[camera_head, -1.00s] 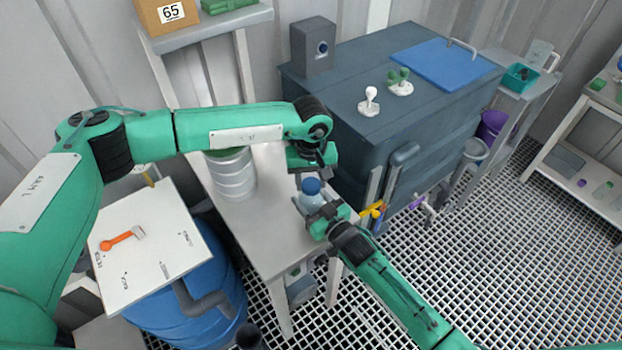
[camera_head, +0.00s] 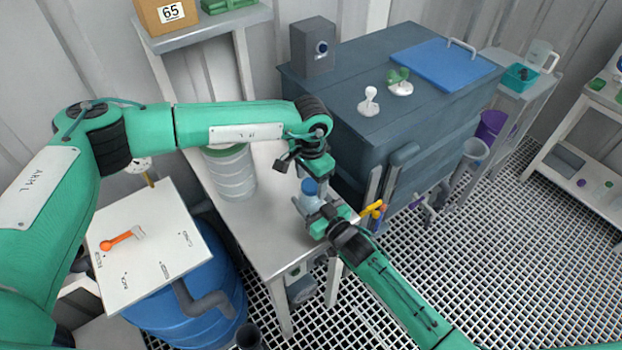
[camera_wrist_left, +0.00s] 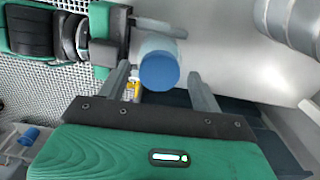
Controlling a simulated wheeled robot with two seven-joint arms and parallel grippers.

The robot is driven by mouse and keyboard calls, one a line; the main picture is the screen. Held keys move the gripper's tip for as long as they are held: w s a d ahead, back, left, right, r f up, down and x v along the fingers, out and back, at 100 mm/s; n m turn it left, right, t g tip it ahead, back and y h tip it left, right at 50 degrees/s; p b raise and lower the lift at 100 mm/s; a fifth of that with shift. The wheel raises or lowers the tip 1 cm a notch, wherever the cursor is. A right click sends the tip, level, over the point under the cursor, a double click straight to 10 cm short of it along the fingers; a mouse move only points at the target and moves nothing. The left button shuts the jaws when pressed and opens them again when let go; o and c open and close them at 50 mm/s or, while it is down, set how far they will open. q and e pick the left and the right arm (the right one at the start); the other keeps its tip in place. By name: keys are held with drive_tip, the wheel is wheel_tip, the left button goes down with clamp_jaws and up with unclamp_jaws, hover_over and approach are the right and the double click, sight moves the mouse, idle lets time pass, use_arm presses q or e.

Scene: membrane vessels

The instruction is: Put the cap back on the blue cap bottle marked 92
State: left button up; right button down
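The bottle (camera_head: 309,203) is pale blue and upright above the narrow grey table. Its blue cap (camera_head: 309,186) shows at its top, and it also shows in the left wrist view (camera_wrist_left: 160,71). Whether the cap is seated or threaded down cannot be told. My right gripper (camera_head: 323,213) is shut around the bottle's body. My left gripper (camera_head: 305,179) is just above the cap, pointing down. In the left wrist view its fingers are spread, one on each side of the cap, with gaps between. The mark 92 is not legible.
The narrow grey table (camera_head: 262,235) is under both grippers, with a ribbed metal canister (camera_head: 233,178) on it. A dark blue tank (camera_head: 350,95) stands close behind. A white board (camera_head: 150,250) with an orange tool (camera_head: 122,238) is at left.

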use_arm(q)
drive_tip(key=shift+r, duration=2.2)
drive_tip(key=shift+c, duration=0.4)
